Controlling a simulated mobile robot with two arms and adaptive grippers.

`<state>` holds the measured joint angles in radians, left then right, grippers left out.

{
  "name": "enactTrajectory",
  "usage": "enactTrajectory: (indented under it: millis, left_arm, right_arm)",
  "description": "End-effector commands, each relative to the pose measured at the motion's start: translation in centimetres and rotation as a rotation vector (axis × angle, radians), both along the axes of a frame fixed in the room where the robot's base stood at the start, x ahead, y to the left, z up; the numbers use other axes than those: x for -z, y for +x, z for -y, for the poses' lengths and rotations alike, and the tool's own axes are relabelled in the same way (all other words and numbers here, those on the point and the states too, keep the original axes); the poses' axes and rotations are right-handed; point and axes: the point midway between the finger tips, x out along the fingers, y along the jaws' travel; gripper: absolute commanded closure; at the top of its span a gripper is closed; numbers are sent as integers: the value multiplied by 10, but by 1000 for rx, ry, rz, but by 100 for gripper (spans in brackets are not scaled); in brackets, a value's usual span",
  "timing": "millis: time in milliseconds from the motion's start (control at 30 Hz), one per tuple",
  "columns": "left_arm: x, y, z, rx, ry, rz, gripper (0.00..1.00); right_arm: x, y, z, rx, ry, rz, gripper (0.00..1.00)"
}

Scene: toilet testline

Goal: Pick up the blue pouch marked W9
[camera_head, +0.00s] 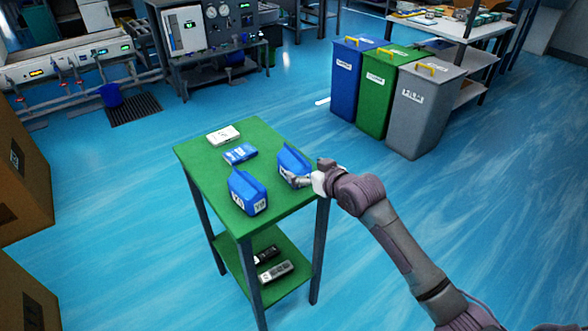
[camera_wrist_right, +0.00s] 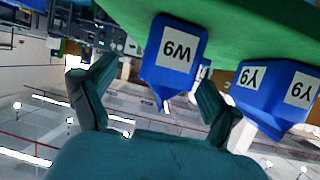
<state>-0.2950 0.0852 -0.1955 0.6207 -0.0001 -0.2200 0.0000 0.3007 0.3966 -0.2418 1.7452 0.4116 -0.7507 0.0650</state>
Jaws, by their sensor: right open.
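The blue pouch marked W9 (camera_head: 291,158) stands on the right side of the green table (camera_head: 262,133). In the right wrist view the pouch (camera_wrist_right: 171,72) shows its white W9 label upside down, between my fingers. My right gripper (camera_head: 301,182) is at the pouch's near right side, and in the wrist view its two fingers (camera_wrist_right: 155,90) are spread on either side of the pouch. Contact cannot be told. A second blue pouch (camera_head: 247,194), marked Y9, stands nearer on the table; it also shows in the wrist view (camera_wrist_right: 276,97). My left gripper is not in view.
A flat blue packet (camera_head: 240,154) and a white box (camera_head: 223,134) lie farther back on the table. The lower shelf (camera_head: 290,287) holds dark and grey devices. Blue, green and grey bins (camera_head: 418,115) stand behind to the right. The floor around the table is open.

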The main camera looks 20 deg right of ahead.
Motion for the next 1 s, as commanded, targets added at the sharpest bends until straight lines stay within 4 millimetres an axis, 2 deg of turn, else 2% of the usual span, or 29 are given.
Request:
enactTrajectory:
  millis: [233,400,667,1000]
  left_arm:
    - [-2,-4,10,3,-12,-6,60]
    - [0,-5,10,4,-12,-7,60]
    - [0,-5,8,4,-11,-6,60]
    - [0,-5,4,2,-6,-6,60]
  right_arm:
    - [6,29,-16,0,3,-1,10]
    - [14,45,-19,1,0,0,10]
    - [15,46,-20,1,0,1,10]
    - [15,46,-19,1,0,0,67]
